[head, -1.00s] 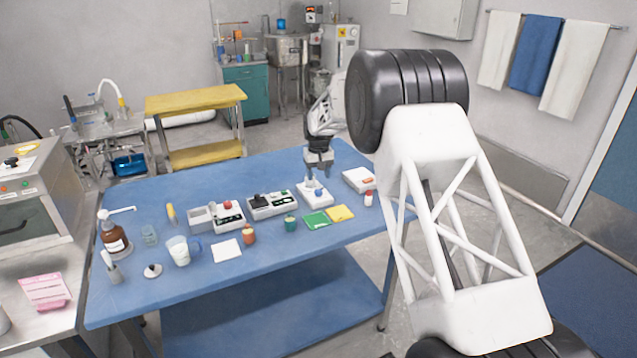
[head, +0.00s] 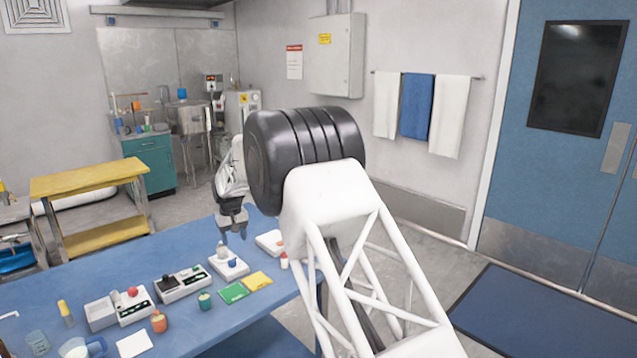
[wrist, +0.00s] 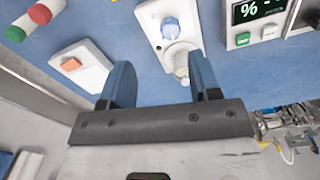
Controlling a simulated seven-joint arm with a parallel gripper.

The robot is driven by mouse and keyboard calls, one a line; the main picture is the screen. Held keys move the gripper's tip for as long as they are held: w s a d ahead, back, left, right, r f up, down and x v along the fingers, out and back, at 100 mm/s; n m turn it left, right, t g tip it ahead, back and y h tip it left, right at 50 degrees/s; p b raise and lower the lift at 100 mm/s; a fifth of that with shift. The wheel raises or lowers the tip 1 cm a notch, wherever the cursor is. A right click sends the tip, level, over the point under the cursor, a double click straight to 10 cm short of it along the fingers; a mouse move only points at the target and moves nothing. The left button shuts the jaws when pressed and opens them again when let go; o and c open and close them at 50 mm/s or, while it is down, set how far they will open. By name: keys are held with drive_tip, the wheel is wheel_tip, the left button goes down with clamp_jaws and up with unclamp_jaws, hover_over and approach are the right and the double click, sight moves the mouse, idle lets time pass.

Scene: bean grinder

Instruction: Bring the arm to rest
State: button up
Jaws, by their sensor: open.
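My gripper (head: 233,228) hangs over the right part of the blue table (head: 150,262), pointing down. In the wrist view its two blue fingers (wrist: 160,85) are spread apart with nothing held between them. Beyond the fingertips lies a white device (wrist: 165,28) with a blue knob and a pale knob. The right finger overlaps the area beside the pale knob in that view; I cannot tell whether they touch. My arm covers the table's right end in the head view.
Green and yellow cards (head: 257,281) lie in front. Grey-white devices (head: 182,284) stand to the left.

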drive_tip(key=s+d+r+m, duration=0.1)
drive_tip(key=s+d+r, duration=0.4)
drive_tip(key=d+r, duration=0.3)
drive_tip(key=s+d+r+m, duration=0.1)
drive_tip(key=s+d+r, duration=0.4)
drive_tip(key=d, duration=0.5)
drive_tip(key=s+d+r+m+t, duration=0.1)
drive_tip(key=s+d+r, duration=0.3)
drive_tip(key=s+d, duration=0.35)
drive_tip(key=s+d+r+m, duration=0.1)
drive_tip(key=s+d+r, duration=0.3)
drive_tip(key=s+d, duration=0.35)
drive_tip(key=s+d+r+m+t, duration=0.1)
drive_tip(key=s+d, duration=0.4)
drive_tip(key=s, duration=0.3)
drive_tip(key=s+d+r, duration=0.1)
drive_tip(key=s+d, duration=0.4)
drive_tip(key=s, duration=0.3)
drive_tip(key=s+d+f+m, duration=0.1)
drive_tip(key=s+d+f, duration=0.2)
drive_tip(key=s, duration=0.7)
drive_tip(key=s+d+f+m, duration=0.1)
drive_tip(key=s+d+f, duration=0.2)
drive_tip(key=s, duration=0.6)
drive_tip(key=shift+s+d+f+t, duration=0.3)
drive_tip(key=shift+s+d+f, duration=0.1)
drive_tip(key=shift+d, duration=0.2)
